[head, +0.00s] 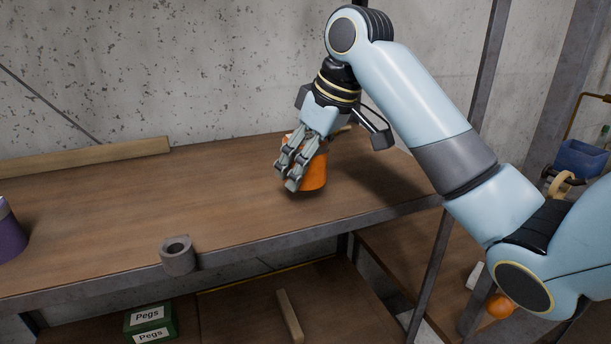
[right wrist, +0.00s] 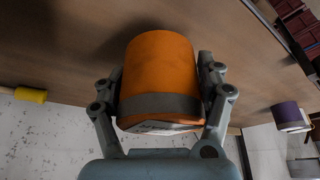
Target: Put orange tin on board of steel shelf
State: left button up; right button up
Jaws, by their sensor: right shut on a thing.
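The orange tin (head: 316,174) is at the upper board (head: 110,215) of the steel shelf, in the right middle of the head view. My right gripper (head: 294,178) is shut on it, with its fingers partly covering the tin. In the right wrist view the tin (right wrist: 160,75) sits between the two fingers, with a grey band near its closer end. I cannot tell whether its base touches the board. My left gripper is not in view.
A grey ring-shaped part (head: 178,256) stands at the board's front edge. A purple tin (head: 9,232) stands at the far left. A steel post (head: 437,255) rises at the right. The board's middle is clear.

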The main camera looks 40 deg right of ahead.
aim_at(324, 142)
notch_tip(324, 142, down, 3)
jog(key=shift+s+r+p, duration=0.1)
jog(key=shift+r+p, duration=0.1)
jog(key=shift+p, duration=0.15)
jog(key=shift+f, duration=0.3)
jog(key=shift+f, duration=0.15)
jog(key=o, duration=1.6)
jog(key=shift+c, duration=0.2)
jog(key=b+v, duration=0.1)
jog(key=v, duration=0.9)
jog(key=shift+b, duration=0.3)
jog(key=shift+s+d+r+p, duration=0.1)
jog(key=shift+s+r+p, duration=0.05)
jog(key=shift+r+p, duration=0.55)
jog(key=shift+s+r, duration=0.25)
jog(key=shift+r, duration=0.2)
